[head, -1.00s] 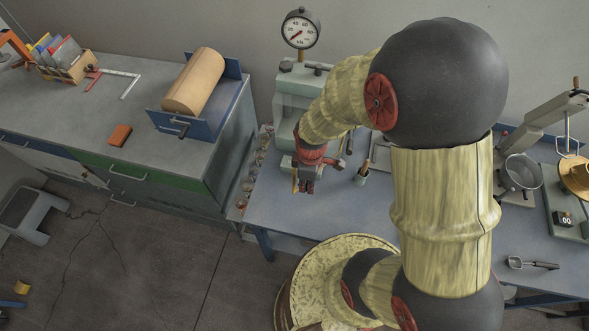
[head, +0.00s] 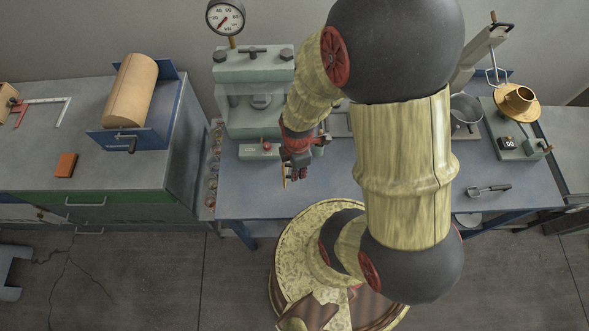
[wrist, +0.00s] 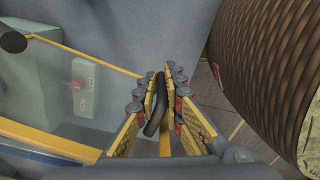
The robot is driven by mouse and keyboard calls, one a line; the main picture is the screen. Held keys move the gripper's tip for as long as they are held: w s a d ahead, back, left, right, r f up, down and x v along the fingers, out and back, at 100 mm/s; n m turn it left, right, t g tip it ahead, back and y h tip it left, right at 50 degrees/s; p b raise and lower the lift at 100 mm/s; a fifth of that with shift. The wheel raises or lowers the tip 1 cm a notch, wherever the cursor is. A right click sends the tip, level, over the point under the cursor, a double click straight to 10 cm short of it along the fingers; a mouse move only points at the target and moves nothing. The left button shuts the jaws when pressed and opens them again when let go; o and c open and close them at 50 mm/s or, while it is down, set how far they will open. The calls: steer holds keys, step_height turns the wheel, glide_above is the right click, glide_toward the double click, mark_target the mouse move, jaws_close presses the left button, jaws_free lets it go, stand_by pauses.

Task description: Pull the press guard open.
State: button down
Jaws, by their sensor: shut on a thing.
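The pale green press (head: 252,120) stands at the left end of the blue bench in the head view, its front opening partly visible. The guard (wrist: 80,52) shows in the wrist view as a clear panel with yellow edging at the left. My gripper (wrist: 163,85) is shut on the guard's black handle (wrist: 153,112). In the head view my gripper (head: 294,168) is in front and to the right of the press, above the bench's front area. A short yellow edge shows beside its fingers. Most of the guard is too faint or hidden to make out there.
The press base carries a red button (head: 267,146). A dial gauge (head: 226,17) rises above the press. Small jars line the bench's left end. A balance (head: 515,130) and a metal scoop (head: 488,190) are at the right. My arm covers the middle of the bench.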

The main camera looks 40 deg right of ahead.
steer(key=shift+s, duration=0.1)
steer(key=c, duration=1.9)
jaws_free()
steer(key=shift+s+a, duration=0.1)
steer(key=shift+w+r, duration=0.2)
steer(key=shift+r, duration=0.35)
step_height(320, 180, up, 11)
steer(key=shift+s+f, duration=0.1)
